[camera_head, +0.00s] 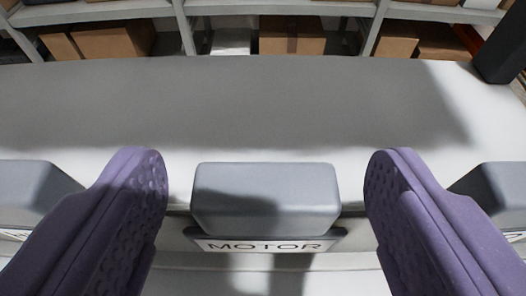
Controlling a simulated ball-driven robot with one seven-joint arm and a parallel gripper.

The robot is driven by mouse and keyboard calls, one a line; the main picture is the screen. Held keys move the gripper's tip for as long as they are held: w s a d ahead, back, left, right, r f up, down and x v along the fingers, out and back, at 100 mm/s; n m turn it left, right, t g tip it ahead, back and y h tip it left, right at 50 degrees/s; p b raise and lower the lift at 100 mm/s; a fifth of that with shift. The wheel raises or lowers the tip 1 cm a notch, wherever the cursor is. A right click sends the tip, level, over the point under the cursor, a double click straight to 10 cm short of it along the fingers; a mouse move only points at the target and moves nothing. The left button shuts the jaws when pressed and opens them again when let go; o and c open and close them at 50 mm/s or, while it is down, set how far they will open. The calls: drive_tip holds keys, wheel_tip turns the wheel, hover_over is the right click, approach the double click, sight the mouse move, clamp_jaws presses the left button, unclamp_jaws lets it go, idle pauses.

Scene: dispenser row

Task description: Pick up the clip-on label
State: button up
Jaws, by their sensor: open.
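The clip-on label (265,245) is a pale plate with a dark border that reads "MOTOR". It sits at the front, just below a grey block (265,198) in the lower middle of the view. I cannot tell how it is fixed there. My gripper (265,190) is open, with one purple dimpled finger on each side of the block and label. Neither finger appears to touch them. Shadow falls across part of the block.
More grey blocks stand in the row at left (35,188) and right (495,190), partly hidden by my fingers. Behind is a broad, bare grey surface (230,95). Shelves with cardboard boxes (292,35) are at the back, and a dark object (503,45) is at top right.

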drive_tip(key=c, duration=1.1)
drive_tip(key=shift+r, duration=0.15)
